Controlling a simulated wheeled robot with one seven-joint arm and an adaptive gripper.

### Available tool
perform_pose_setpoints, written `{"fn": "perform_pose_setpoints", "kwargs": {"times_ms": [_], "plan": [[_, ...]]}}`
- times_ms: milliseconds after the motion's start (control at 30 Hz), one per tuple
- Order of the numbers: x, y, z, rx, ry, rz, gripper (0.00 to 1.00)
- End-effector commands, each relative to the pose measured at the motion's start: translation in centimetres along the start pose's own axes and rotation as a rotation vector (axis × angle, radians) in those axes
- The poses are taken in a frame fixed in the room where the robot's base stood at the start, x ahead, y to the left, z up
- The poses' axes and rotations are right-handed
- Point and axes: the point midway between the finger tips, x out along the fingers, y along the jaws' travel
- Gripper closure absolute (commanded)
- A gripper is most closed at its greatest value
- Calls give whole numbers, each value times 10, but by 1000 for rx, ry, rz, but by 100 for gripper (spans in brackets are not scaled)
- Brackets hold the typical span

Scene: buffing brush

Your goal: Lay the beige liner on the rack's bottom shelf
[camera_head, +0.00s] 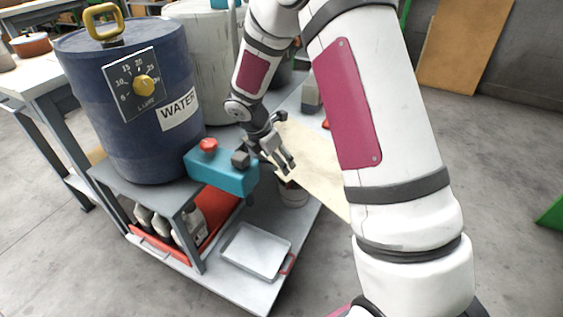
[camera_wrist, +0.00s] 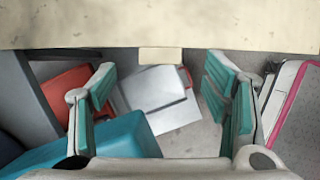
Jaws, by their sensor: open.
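The beige liner (camera_head: 312,165) is a flat pale sheet beside the rack's right side in the head view, partly hidden behind my arm. In the wrist view the liner (camera_wrist: 160,25) spans the top, with a small tab (camera_wrist: 160,55) on its near edge. My gripper (camera_head: 280,158) is at the liner's left edge. In the wrist view my gripper (camera_wrist: 160,80) is open, with the tab beyond and between its fingers and nothing held. The rack's bottom shelf (camera_head: 225,280) is grey. What supports the liner is hidden.
A metal tray (camera_head: 256,250) and a red bin (camera_head: 212,232) with bottles stand on the bottom shelf. A teal box (camera_head: 225,177) with a red knob sits close to my gripper. A blue water drum (camera_head: 130,110) stands on the upper shelf. Floor right of the rack is clear.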

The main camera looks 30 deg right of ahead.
Motion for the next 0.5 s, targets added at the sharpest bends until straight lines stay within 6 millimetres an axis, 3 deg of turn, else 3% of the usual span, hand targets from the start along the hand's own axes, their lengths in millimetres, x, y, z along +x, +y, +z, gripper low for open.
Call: {"fn": "perform_pose_setpoints", "kwargs": {"times_ms": [33,200,500], "plan": [[-15,0,1,-1,-1,2,31],[-42,0,1,0,0,1,31],[-59,0,0,0,0,-1,31]]}}
